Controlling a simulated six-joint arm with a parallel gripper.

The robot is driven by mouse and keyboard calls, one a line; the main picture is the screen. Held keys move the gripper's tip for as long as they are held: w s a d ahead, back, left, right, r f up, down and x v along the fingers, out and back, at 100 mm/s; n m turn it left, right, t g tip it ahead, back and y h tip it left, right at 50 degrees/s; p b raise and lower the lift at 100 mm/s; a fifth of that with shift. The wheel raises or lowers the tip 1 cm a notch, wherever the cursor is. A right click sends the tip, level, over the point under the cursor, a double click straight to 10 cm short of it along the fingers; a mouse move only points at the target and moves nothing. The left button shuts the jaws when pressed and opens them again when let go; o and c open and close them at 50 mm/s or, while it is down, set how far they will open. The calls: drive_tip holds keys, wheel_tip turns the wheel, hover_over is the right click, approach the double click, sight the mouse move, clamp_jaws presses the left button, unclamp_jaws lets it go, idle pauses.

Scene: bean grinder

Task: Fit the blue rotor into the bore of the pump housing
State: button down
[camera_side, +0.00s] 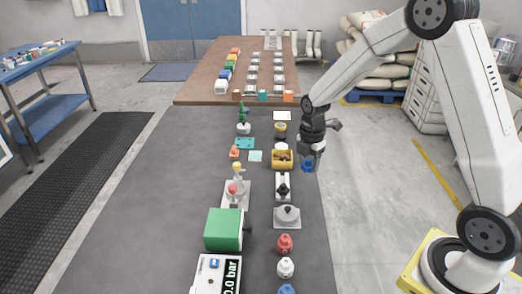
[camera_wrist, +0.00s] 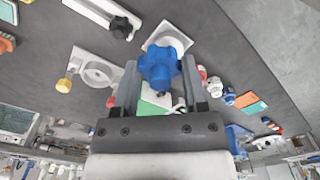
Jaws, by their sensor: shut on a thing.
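The blue rotor (camera_wrist: 160,66) is a lobed blue piece with a dark tip below it. My gripper (camera_wrist: 161,78) is shut on it, with one finger on each side. In the side view the rotor (camera_side: 308,166) hangs under my gripper (camera_side: 311,152), in the air by the table's right edge. A pale grey body with a round opening (camera_wrist: 84,68) looks like the pump housing, though I cannot be sure. It lies left of the rotor in the wrist view, apart from it. In the side view it seems to be the pale plate (camera_side: 240,200) behind the green block.
A green block (camera_side: 223,230) and a white box with a pressure display (camera_side: 212,275) stand at the near left. A pale square base with a knob (camera_side: 287,217) and a red knob (camera_side: 285,243) stand at the right.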

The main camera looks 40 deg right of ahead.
drive_tip(key=w+a+f, duration=0.2)
drive_tip(key=w+a, duration=0.3)
drive_tip(key=w, duration=0.4)
approach(235, 182)
drive_tip(key=s, duration=0.1)
drive_tip(key=s+f, duration=0.1)
drive_tip(key=s, duration=0.1)
drive_tip(key=shift+a, duration=0.15)
drive_tip(key=shift+w+a+f, duration=0.25)
drive_tip(key=shift+w+a, duration=0.1)
drive_tip(key=shift+a, duration=0.3)
drive_tip(key=shift+f, duration=0.2)
drive_tip(key=shift+f, duration=2.5)
drive_tip(key=shift+f, duration=0.35)
drive_tip(key=shift+c, duration=0.3)
unclamp_jaws()
drive_tip(key=shift+o, duration=0.3)
drive_tip(key=shift+s+f, duration=0.1)
